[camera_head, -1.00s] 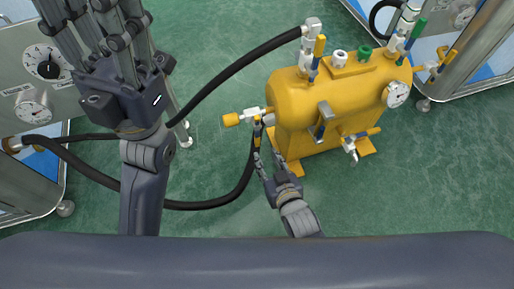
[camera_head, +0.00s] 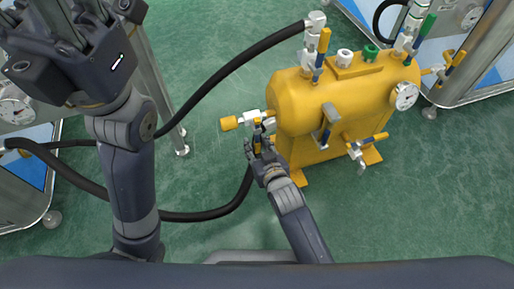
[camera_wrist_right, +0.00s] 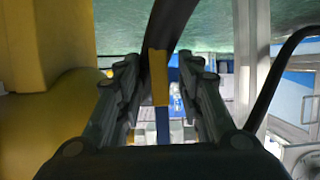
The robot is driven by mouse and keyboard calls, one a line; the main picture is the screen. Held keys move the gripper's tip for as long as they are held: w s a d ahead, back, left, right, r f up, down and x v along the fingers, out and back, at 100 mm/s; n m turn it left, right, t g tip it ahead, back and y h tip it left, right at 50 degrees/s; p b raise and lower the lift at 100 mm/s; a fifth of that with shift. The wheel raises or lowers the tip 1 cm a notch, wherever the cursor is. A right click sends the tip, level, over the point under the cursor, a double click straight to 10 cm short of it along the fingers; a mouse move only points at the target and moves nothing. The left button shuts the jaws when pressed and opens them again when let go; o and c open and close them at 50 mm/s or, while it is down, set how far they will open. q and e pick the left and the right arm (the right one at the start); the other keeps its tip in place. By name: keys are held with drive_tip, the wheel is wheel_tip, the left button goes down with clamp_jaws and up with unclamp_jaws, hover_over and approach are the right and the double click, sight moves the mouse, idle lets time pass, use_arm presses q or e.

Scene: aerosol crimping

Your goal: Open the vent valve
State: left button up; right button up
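A yellow tank (camera_head: 345,100) stands on the green floor. At its left end is a side valve (camera_head: 254,116) with a yellow cap (camera_head: 229,123) and a yellow-and-blue lever that hangs down. My right gripper (camera_head: 257,145) is at this lever, below the valve. In the right wrist view, the lever (camera_wrist_right: 160,78) stands between the two fingers, with gaps at both sides, so the gripper (camera_wrist_right: 160,85) looks open around it. My left gripper (camera_head: 75,25) is raised at the upper left, away from the tank, with its fingers apart. Its fingertips are cut off or unclear.
A black hose (camera_head: 235,74) runs from the tank's top left fitting toward the left. Another black hose (camera_head: 205,216) curves low behind my right gripper. Steel cabinets with gauges stand at the left (camera_head: 30,180) and upper right (camera_head: 480,65). A gauge (camera_head: 404,95) sits on the tank's right end.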

drive_tip(key=shift+w+a, duration=0.1)
drive_tip(key=shift+w, duration=0.15)
clamp_jaws()
